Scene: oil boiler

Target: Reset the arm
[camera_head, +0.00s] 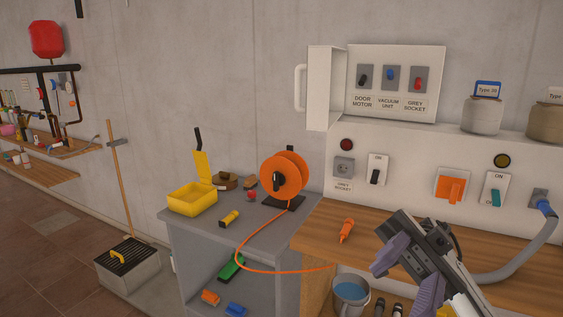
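My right gripper (407,277) comes in from the lower right, in front of the wooden counter's front edge. Its two purple fingers stand apart, with nothing visible between them. The gripper is tilted. My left gripper is not in view. An orange-handled tool (346,231) lies on the wooden counter (322,222), left of my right gripper and apart from it.
A control panel (420,165) with switches backs the counter, below an open switch box (393,85). A grey hose (520,262) curves at the right. A blue-filled bucket (351,292) stands below. An orange cable reel (283,175) and yellow box (192,199) sit on the grey table.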

